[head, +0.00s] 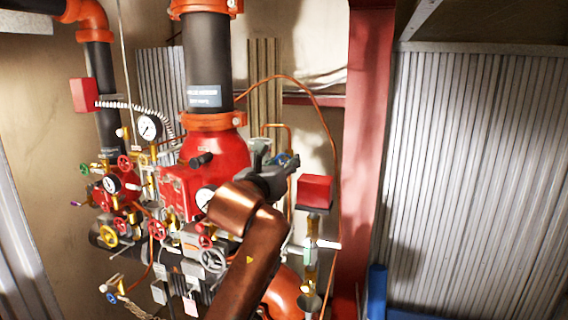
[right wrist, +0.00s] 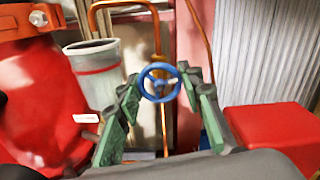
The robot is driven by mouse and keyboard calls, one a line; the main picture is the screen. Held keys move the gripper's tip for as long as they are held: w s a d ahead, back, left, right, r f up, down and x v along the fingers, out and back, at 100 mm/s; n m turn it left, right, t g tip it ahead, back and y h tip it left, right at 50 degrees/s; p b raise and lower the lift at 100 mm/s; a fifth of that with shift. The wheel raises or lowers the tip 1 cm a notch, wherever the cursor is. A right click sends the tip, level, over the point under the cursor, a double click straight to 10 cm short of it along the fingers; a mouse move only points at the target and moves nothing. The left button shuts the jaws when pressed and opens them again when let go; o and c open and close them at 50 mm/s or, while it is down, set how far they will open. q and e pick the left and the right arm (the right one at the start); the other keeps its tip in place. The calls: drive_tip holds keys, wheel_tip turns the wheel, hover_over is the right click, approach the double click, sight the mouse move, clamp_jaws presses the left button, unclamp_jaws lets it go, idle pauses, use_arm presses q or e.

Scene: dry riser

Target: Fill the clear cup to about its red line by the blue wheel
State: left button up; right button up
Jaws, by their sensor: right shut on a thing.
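The blue wheel (right wrist: 160,82) sits between the green-padded fingers of my right gripper (right wrist: 159,84) in the right wrist view. The gripper is shut on the wheel's rim. A pale grey cup (right wrist: 97,75) with a red band near its top stands upright to the left of the wheel. A copper pipe (right wrist: 123,5) bends down above the cup's mouth. I cannot make out any water or its level. My left gripper is not in view.
The red valve body (head: 215,150) is close to the left of my right gripper. A red box (head: 314,191) stands close on the right. Gauges and several small handwheels crowd the lower left. A red column (head: 368,130) rises behind.

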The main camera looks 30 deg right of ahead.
drive_tip(key=shift+c, duration=0.7)
drive_tip(key=shift+n+b, duration=0.3)
drive_tip(key=shift+b, duration=0.15)
use_arm(q)
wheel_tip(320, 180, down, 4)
drive_tip(key=b, duration=0.3)
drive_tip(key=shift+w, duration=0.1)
use_arm(e)
drive_tip(key=n, duration=0.2)
drive_tip(key=shift+f+n, duration=0.15)
drive_tip(key=shift+n, duration=0.25)
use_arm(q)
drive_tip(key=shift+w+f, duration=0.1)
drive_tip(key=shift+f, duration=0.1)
use_arm(e)
drive_tip(key=shift+n, duration=0.5)
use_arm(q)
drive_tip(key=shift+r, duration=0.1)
use_arm(e)
drive_tip(key=shift+r, duration=0.25)
drive_tip(key=o, duration=0.9)
drive_tip(key=shift+a, duration=0.1)
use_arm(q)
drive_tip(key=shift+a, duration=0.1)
use_arm(e)
drive_tip(key=shift+s, duration=0.1)
